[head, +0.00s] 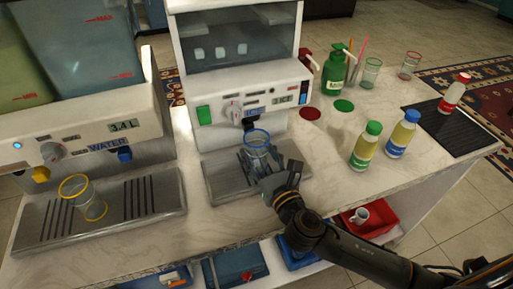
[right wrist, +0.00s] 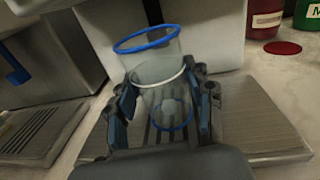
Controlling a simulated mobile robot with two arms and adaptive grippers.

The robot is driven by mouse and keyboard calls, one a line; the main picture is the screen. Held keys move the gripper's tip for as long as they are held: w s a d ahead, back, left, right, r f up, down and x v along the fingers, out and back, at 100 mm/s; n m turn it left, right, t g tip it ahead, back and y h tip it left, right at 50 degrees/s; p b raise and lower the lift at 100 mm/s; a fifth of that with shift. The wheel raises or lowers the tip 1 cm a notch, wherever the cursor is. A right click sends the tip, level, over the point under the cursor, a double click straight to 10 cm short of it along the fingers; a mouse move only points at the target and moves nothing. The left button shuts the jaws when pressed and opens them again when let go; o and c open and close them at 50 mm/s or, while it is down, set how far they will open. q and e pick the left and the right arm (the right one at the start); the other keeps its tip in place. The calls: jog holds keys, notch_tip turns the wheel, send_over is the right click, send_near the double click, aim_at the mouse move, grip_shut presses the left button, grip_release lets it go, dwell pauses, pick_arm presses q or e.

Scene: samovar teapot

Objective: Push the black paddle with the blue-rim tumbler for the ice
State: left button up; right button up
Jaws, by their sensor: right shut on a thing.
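The clear blue-rim tumbler (head: 256,146) stands over the drip tray of the ice machine (head: 245,110). My right gripper (head: 268,180) is shut on it from the front right. In the right wrist view the tumbler (right wrist: 155,62) sits upright between my two fingers, with its blue rim above them. The black paddle (head: 250,124) is under the machine's front panel, just behind and above the rim in the head view. I cannot tell whether tumbler and paddle touch, or whether ice is in the tumbler. My left gripper is out of view.
Two bottles (head: 366,146) (head: 401,134), a green dispenser (head: 334,75) and a black mat (head: 455,126) are to the right. Bare counter lies between the ice machine and the bottles.

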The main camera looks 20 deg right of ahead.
jog(key=shift+s, duration=0.7)
dwell(0.3)
jog(key=shift+s, duration=0.6)
jog(key=s, duration=0.9)
jog(key=shift+d, duration=0.2)
jog(key=shift+w, duration=0.1)
